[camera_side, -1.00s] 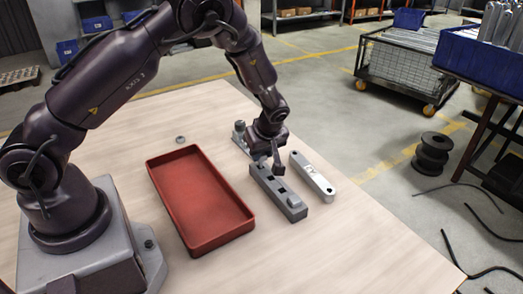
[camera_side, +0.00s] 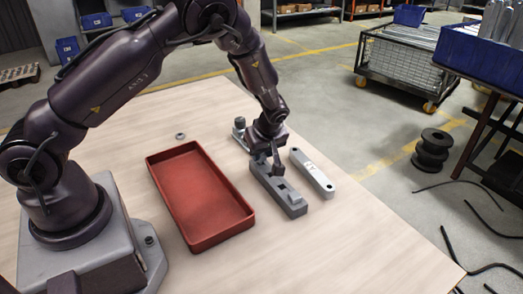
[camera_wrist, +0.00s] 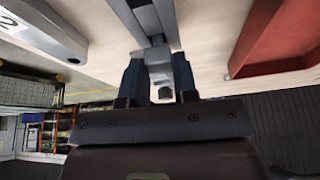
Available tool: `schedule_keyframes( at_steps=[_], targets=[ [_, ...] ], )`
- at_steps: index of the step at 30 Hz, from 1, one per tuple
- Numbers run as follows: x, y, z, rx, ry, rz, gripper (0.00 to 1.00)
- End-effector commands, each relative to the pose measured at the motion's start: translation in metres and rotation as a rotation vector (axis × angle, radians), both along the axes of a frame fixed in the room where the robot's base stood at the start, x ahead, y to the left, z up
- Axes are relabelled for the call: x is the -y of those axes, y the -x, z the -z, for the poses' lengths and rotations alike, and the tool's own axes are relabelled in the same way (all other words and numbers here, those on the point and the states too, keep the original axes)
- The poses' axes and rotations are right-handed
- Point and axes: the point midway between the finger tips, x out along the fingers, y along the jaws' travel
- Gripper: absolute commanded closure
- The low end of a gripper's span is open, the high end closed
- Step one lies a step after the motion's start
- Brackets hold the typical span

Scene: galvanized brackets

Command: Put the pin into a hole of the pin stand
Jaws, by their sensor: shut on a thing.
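The pin stand is a long grey block (camera_side: 289,202) with square holes along its top, lying on the table under my gripper. My gripper (camera_side: 267,166) points down over its far half. It also shows in the wrist view (camera_wrist: 159,82), where the two dark fingers are shut on a small light-grey piece, the pin (camera_wrist: 160,72). The pin's lower end meets the outline of the stand (camera_wrist: 152,17) there, and I cannot tell whether it is inside a hole. In the side view the fingers hide most of the pin.
A silver bracket (camera_side: 312,173) lies close to the right of the stand. A red tray (camera_side: 250,216) stands to the left. A small nut (camera_side: 180,136) lies behind the tray, and a grey fitting (camera_side: 239,127) stands behind the gripper. The front right of the table is clear.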

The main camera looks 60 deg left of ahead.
Motion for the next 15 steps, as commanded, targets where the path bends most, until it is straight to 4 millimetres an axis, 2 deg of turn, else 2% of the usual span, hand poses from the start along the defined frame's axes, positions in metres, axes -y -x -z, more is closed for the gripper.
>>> schedule_keyframes(
  at_steps=[15],
  targets=[
    [0.0000,0.0000,0.0094,0.000,0.000,-0.001,0.99]
  ],
)
